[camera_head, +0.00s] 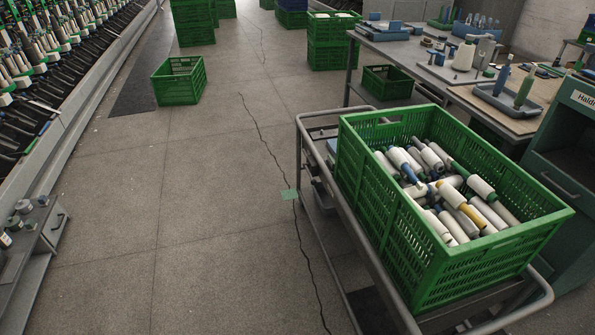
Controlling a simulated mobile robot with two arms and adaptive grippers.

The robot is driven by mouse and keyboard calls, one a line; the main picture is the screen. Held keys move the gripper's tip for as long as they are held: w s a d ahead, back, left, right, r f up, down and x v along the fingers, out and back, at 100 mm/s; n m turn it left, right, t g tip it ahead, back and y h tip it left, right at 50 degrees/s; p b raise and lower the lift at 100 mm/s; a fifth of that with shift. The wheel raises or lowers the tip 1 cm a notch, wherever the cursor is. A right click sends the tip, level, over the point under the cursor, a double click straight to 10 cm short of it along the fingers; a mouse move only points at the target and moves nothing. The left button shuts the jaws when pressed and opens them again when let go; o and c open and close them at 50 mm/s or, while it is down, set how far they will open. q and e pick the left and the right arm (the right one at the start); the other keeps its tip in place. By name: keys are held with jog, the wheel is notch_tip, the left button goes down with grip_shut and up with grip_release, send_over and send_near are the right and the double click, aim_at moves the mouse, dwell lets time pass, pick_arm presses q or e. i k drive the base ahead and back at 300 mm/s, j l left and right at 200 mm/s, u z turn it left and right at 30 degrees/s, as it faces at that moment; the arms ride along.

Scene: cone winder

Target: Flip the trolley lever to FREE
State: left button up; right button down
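The trolley (306,150) stands right of centre, with a grey tubular frame and a large green crate (400,235) on top. A small dark fitting (318,186) sits on the trolley's left side below the rail; it may be the lever, but it is too small to tell, and I cannot read any FREE marking. A small flat green square (289,194) shows just left of this fitting; I cannot tell whether it is fixed to the trolley or lies on the floor. Neither of my grippers is in view.
The crate holds several yarn bobbins (460,205). A workbench (455,75) and a green cabinet (562,185) stand behind and right of the trolley. The winding machine (50,75) runs along the left. An empty green crate (178,82) sits on the floor. The grey floor left of the trolley is clear.

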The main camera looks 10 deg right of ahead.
aim_at(314, 181)
jog(key=i+j+z, duration=0.1)
jog(key=i+j, duration=0.15)
jog(key=i, duration=0.3)
jog(key=i+j+z, duration=0.15)
jog(key=i+j, duration=0.2)
jog(key=i, duration=0.15)
jog(key=i+j+z, duration=0.1)
jog(key=i+j, duration=0.25)
jog(key=i, duration=0.15)
jog(key=i+l, duration=0.15)
jog(key=i, duration=0.15)
jog(key=i+l+z, duration=0.1)
jog(key=i+l, duration=0.1)
jog(key=i, duration=0.1)
